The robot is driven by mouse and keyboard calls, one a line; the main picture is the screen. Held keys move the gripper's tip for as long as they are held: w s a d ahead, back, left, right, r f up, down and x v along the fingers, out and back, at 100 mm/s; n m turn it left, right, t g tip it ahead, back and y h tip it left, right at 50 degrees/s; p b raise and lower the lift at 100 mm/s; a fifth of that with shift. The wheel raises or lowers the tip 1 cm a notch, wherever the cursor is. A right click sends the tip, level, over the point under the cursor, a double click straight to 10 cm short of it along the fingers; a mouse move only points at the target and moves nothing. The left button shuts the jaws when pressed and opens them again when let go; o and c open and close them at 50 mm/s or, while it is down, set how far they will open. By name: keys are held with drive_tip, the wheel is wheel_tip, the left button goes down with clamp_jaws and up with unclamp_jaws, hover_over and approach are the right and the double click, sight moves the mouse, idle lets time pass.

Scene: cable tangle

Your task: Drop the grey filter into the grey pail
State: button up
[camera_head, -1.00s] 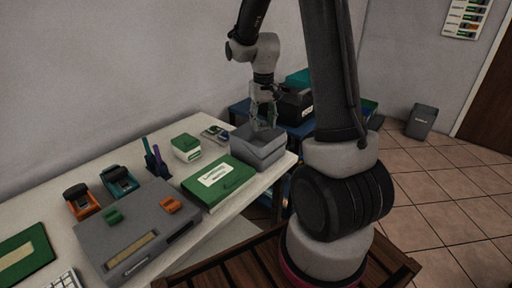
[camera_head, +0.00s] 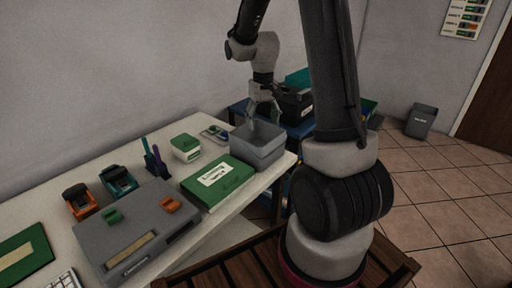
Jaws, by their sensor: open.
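A grey open-topped pail (camera_head: 262,155) stands at the right end of the white table. My gripper (camera_head: 265,118) points down over the pail, with its fingers spread and its tips at about the height of the rim or just inside. I cannot make out the grey filter anywhere. The inside of the pail is mostly hidden by its front wall and my fingers.
A green box (camera_head: 218,182) lies just in front of the pail, and a small green-and-white box (camera_head: 185,148) stands to its left. A grey case (camera_head: 138,228) lies further left. A grey bin (camera_head: 421,120) stands on the floor at the right.

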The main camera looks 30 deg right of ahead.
wheel_tip(320, 180, up, 11)
idle(0.3)
drive_tip(key=s+a+r+n+t, duration=0.1)
drive_tip(key=s+a+r+t, duration=0.1)
drive_tip(key=s, duration=1)
drive_tip(key=s+a+r+n+t, duration=0.1)
drive_tip(key=s+a+r+t, duration=0.1)
drive_tip(key=s, duration=0.9)
wheel_tip(320, 180, up, 2)
drive_tip(key=shift+s+a+r, duration=0.1)
drive_tip(key=shift+s+a, duration=0.25)
drive_tip(key=shift+a, duration=0.2)
